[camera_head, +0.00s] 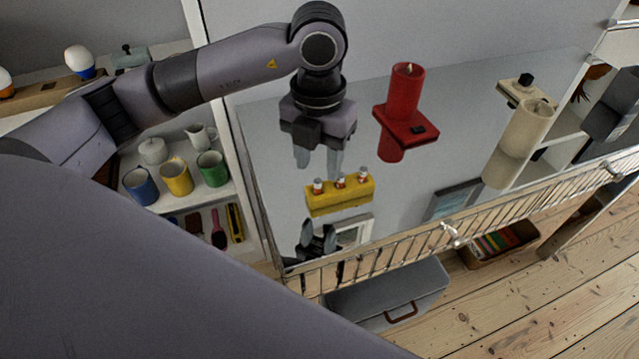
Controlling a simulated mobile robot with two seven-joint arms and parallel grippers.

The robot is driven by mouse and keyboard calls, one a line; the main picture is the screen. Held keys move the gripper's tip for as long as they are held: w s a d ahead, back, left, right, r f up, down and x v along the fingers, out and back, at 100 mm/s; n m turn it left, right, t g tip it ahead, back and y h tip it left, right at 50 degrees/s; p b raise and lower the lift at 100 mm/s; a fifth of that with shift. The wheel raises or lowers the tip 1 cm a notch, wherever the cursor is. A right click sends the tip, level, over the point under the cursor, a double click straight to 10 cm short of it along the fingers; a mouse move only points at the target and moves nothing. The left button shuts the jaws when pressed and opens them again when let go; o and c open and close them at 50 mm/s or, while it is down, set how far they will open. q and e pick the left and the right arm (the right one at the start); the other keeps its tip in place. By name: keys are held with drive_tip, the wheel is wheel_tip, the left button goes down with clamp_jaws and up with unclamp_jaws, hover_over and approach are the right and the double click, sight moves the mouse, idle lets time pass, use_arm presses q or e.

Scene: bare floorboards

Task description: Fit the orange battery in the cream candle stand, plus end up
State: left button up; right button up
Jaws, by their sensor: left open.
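My left gripper (318,165) hangs open and empty over the mirror-like tabletop, pointing down, above and behind the yellow holder (340,195). The holder carries a row of 3 small batteries, left (318,187), middle (340,181) and right (363,174), with pale and reddish tops. I cannot tell which is orange or where their plus ends are. The cream candle stand (508,90) is at the far right of the tabletop, with a cream candle (530,128) on it and a small black part (526,80) at its far end. No battery slot can be made out. My right gripper is not seen.
A red candle (405,90) on a red stand (389,119) stands between gripper and cream stand. The shiny tabletop (450,125) mirrors things; a wire rail (400,240) edges its front. Shelves with mugs (176,178) are at left. A dark grey boxy shape (612,105) is at right.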

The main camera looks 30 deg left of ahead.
sight(317, 180)
use_arm(q)
drive_tip(key=f, duration=0.4)
drive_tip(key=shift+w+a+f, duration=0.15)
drive_tip(key=shift+a, duration=0.05)
clamp_jaws()
wheel_tip(317, 180, up, 20)
drive_tip(key=p, duration=0.2)
idle(0.4)
